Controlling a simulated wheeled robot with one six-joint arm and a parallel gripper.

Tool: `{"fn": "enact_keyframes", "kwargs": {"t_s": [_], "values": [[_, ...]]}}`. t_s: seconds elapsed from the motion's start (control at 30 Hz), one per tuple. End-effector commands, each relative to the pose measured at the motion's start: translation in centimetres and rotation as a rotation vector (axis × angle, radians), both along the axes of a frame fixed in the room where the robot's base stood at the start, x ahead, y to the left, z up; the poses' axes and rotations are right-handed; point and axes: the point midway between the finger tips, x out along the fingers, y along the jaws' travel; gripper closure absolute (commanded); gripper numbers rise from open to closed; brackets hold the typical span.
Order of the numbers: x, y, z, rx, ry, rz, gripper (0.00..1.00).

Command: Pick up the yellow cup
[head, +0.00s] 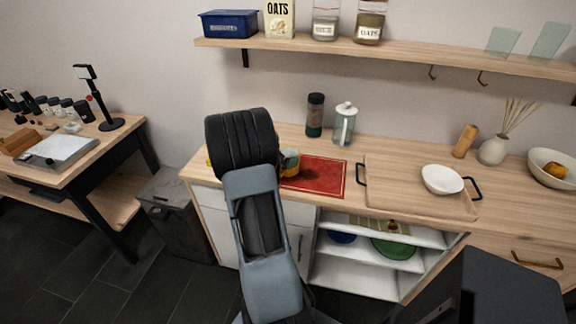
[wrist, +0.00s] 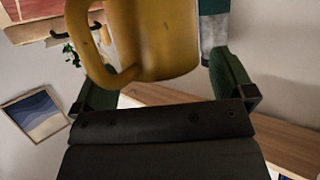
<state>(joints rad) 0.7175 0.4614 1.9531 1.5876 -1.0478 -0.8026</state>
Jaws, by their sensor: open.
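The yellow cup (wrist: 150,40) fills the upper middle of the wrist view, very close, with its handle (wrist: 105,65) at the lower left. My gripper (wrist: 155,82) is open, with one green finger on each side of the cup. The cup overlaps the space between the fingers, but I cannot tell whether either touches it. In the head view my own arm hides most of the gripper. A small yellow and green patch (head: 290,162) shows beside the arm at the red mat's left edge; cup and finger are hard to separate there.
A red mat (head: 325,177) lies on the wooden counter. A dark bottle (head: 315,115) and a glass press (head: 344,125) stand behind it. A wooden tray (head: 390,200) with a white bowl (head: 442,179) is to the right. A shelf (head: 400,49) runs above.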

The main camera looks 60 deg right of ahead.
Motion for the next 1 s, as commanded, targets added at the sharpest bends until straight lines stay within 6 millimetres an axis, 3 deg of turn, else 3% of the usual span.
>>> {"fn": "enact_keyframes", "kwargs": {"t_s": [0.33, 1.0], "values": [[-0.18, -0.46, -0.22, 0.0, 0.001, 0.0, 0.01], [-0.18, -0.43, -0.2, 0.0, 0.0, 0.0, 0.65]]}}
